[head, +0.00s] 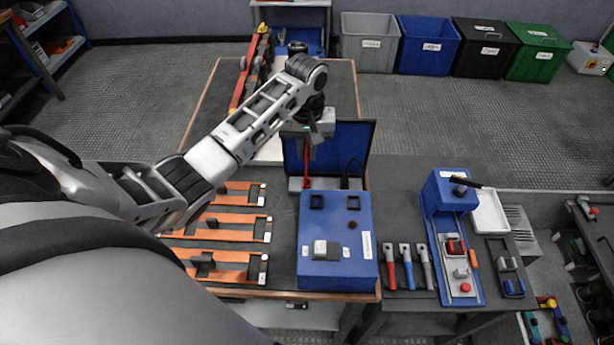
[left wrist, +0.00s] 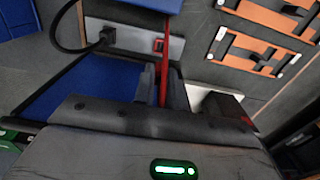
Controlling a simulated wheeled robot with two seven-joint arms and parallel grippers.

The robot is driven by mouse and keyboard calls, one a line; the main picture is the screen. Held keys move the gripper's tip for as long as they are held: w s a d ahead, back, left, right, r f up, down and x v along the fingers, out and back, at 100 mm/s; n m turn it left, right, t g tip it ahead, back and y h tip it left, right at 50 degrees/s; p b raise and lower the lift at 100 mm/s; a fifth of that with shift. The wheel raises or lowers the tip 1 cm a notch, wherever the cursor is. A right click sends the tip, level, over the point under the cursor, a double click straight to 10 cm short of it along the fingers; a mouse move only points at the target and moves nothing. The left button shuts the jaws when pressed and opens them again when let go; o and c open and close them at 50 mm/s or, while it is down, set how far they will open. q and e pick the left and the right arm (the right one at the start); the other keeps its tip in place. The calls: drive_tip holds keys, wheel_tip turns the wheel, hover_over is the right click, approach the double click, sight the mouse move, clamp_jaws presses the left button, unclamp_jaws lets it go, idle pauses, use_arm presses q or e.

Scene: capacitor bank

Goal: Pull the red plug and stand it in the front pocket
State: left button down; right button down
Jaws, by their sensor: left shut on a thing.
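My left gripper (head: 313,138) points down in front of the upright blue panel, behind the blue box (head: 338,270). It is shut on a thin red piece, apparently the red plug (head: 307,168), which also shows between the fingers in the left wrist view (left wrist: 164,86). A grey socket strip (head: 325,184) lies below, with a red spot on it in the left wrist view (left wrist: 158,45). I cannot tell whether the plug still touches the strip. My right gripper is not in view.
A black plug with a cord (left wrist: 104,37) sits in the strip beside the red spot. The blue panel (head: 363,138) stands behind. Orange frames (head: 232,236) lie left of the box. Several handled tools (head: 408,265) and a blue tray (head: 470,298) lie to the right.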

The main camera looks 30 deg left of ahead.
use_arm(q)
drive_tip(key=shift+s, duration=0.1)
hover_over(317, 203)
idle(1.6)
drive_tip(key=shift+f, duration=0.75)
drive_tip(key=shift+f, duration=0.45)
